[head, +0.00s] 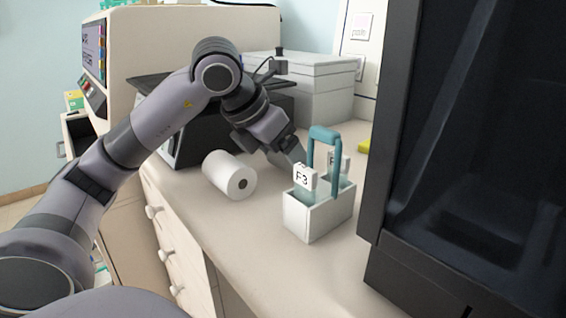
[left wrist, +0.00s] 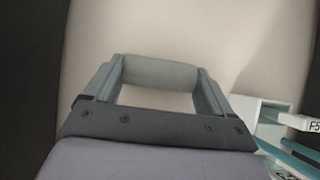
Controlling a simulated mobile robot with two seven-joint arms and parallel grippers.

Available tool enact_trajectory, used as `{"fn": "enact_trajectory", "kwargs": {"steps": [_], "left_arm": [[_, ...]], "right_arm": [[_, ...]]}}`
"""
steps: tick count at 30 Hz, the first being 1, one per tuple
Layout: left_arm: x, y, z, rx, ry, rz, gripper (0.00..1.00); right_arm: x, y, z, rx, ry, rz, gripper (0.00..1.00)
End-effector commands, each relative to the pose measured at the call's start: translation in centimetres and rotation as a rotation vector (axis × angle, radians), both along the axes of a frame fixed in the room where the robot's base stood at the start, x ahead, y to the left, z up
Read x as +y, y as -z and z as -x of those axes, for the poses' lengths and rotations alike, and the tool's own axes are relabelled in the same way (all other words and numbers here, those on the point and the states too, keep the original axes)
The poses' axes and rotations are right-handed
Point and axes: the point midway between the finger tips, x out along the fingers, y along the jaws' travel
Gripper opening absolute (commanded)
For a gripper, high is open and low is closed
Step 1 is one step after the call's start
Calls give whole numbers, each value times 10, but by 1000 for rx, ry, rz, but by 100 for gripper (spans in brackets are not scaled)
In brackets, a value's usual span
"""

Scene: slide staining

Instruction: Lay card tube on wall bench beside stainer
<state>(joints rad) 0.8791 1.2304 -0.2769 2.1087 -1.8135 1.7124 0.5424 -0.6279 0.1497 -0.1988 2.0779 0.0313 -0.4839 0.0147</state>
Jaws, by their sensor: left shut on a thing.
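A pale, plain cylinder (left wrist: 160,72), which looks like the card tube, lies crosswise between the fingertips of my left gripper in the left wrist view. My left gripper (head: 295,150) is shut on it above the bench. In the head view the fingertips are partly behind the labelled trough, and the held tube cannot be made out. The wall bench (head: 200,205) runs along the wall. I cannot tell whether the stainer is the pale machine (head: 125,50) at the left or the dark cabinet (head: 480,150) at the right. My right gripper is not in view.
A white roll (head: 222,172) lies on the bench, left of a white trough (head: 318,215) with a teal handle and F3 label. The trough also shows in the left wrist view (left wrist: 255,108). Pale boxes (head: 310,85) stand behind. Bare bench shows in front of the roll.

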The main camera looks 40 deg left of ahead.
Motion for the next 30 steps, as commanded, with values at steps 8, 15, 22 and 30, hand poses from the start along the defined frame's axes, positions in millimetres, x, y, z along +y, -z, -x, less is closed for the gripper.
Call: {"fn": "enact_trajectory", "kwargs": {"steps": [8,15,22,30], "left_arm": [[0,4,0,-2,0,0,51],[0,6,0,-1,1,1,100],[0,5,0,-1,1,1,100],[2,-26,19,-5,0,-3,100]], "right_arm": [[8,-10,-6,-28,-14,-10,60],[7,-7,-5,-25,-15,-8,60],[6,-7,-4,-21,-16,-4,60],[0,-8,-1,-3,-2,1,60]]}}
